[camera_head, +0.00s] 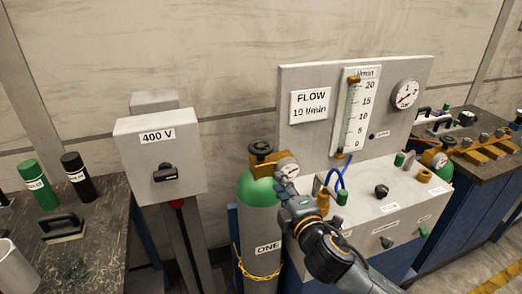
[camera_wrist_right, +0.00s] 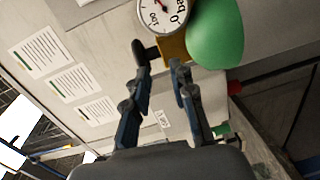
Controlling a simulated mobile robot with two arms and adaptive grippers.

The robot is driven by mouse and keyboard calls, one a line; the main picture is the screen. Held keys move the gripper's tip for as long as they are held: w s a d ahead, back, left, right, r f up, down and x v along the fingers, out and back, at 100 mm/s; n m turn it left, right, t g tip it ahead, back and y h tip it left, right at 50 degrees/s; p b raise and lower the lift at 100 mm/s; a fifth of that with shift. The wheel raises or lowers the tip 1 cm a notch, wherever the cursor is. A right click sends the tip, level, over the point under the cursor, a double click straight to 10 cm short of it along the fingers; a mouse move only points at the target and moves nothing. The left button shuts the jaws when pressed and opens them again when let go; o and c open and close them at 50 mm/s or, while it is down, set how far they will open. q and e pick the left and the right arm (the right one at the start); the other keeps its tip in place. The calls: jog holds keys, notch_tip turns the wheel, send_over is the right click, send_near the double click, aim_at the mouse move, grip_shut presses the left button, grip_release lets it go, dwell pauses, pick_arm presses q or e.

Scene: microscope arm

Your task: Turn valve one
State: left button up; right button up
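The cylinder labelled ONE (camera_head: 259,230) stands left of the panel, with a green dome top that also shows in the right wrist view (camera_wrist_right: 216,32). A dark handwheel valve (camera_head: 261,149) sits on its brass fitting, beside a round gauge (camera_head: 287,168). The gauge also shows at the top of the right wrist view (camera_wrist_right: 162,12). My right gripper (camera_head: 284,188) is just below the gauge and in front of the cylinder's right side. In its wrist view its two fingers (camera_wrist_right: 160,62) are apart with nothing held between them. Whether a fingertip touches the fitting is unclear. My left gripper is not in view.
A grey 400 V switch box (camera_head: 160,150) stands left of the cylinder. A flow panel (camera_head: 320,80) and control box stand behind and right, with a second green-topped cylinder (camera_head: 434,158) farther right. A chain (camera_head: 258,276) crosses cylinder ONE low down. A dark bench (camera_head: 95,215) is at left.

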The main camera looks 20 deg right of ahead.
aim_at(261, 145)
jog(key=shift+n+t, duration=0.4)
jog(key=w+r+p, duration=0.1)
jog(key=w, duration=0.2)
jog(key=w+r+p, duration=0.1)
jog(key=w, duration=0.3)
jog(key=w+a+r+p, duration=0.1)
jog(key=w, duration=0.3)
jog(key=shift+w+a+r, duration=0.1)
jog(key=shift+w+r, duration=0.1)
jog(key=shift+w, duration=0.05)
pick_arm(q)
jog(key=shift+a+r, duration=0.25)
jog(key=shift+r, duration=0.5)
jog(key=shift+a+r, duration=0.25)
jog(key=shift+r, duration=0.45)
pick_arm(e)
jog(key=shift+w+f, duration=0.15)
jog(key=shift+w, duration=0.6)
jog(key=shift+c, duration=0.3)
grip_shut()
